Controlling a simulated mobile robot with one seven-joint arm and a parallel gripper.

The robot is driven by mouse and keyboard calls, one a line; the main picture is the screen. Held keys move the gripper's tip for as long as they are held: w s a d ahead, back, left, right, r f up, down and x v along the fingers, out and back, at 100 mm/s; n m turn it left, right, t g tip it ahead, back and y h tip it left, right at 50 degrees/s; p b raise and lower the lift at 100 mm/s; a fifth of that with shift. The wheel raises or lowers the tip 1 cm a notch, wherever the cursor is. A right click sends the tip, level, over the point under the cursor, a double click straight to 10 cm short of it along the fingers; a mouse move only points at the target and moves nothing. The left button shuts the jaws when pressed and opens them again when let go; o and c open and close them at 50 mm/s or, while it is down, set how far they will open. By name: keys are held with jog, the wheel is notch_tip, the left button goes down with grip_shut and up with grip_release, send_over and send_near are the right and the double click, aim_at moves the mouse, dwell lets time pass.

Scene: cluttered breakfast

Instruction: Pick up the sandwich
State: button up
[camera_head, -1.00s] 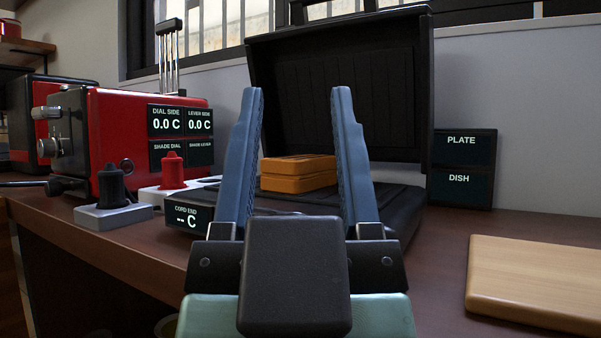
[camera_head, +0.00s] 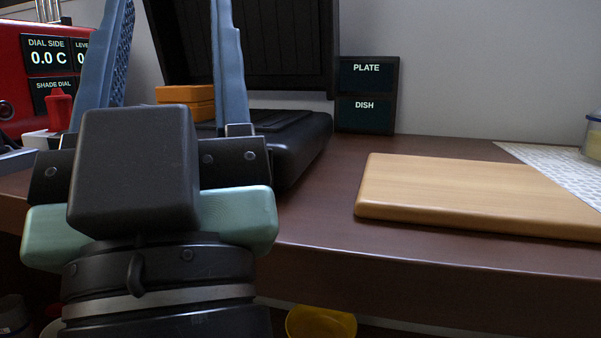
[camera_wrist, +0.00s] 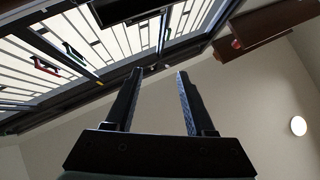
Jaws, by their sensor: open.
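An orange-brown layered block (camera_head: 185,94), which looks like the sandwich, lies on the lower plate of an open black press (camera_head: 290,140). In the head view it shows between the fingers of my gripper (camera_head: 170,20), and its lower part is partly covered by the gripper. My gripper is at the left of that view, nearer to the camera than the block. Its two blue-grey fingers are wide apart and point upward, with nothing between them. The wrist view shows the empty fingers (camera_wrist: 160,72) against the window and wall, with no sandwich.
The press's raised lid (camera_head: 280,50) stands behind the block. A red appliance (camera_head: 15,85) is at the far left. A dark PLATE/DISH display (camera_head: 367,95) stands right of the press. A wooden board (camera_head: 470,190), white woven mat (camera_head: 545,160) and container (camera_head: 593,140) are to the right.

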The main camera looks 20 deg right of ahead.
jog(key=shift+o, duration=1.1)
jog(key=shift+r, duration=0.1)
jog(key=shift+o, duration=1.1)
jog(key=shift+r+p, duration=0.35)
jog(key=shift+p, duration=0.1)
jog(key=shift+o, duration=1.4)
notch_tip(320, 180, up, 21)
jog(key=p, duration=2.1)
jog(key=shift+w, duration=0.25)
jog(key=w+a+r+n+g+h+p, duration=0.1)
jog(key=w+a+n+g+p, duration=0.15)
jog(key=w+p, duration=0.4)
jog(key=w+a+r+n+g+p, duration=0.1)
jog(key=w+n+g+p, duration=0.25)
jog(key=p, duration=0.55)
jog(key=n+g+h+p, duration=0.7)
jog(key=n+g+p, duration=0.4)
jog(key=n+p, duration=0.95)
send_near(195, 92)
jog(key=w+a+n+b, duration=0.2)
jog(key=w+n, duration=0.1)
jog(key=shift+m, duration=0.35)
jog(key=x, duration=0.2)
jog(key=b+x, duration=0.1)
jog(key=x, duration=0.3)
jog(key=shift+w+d+r, duration=0.15)
jog(key=shift+w+d, duration=0.15)
jog(key=shift+w, duration=0.05)
jog(key=shift+b+x, duration=0.8)
jog(key=shift+x, duration=1.95)
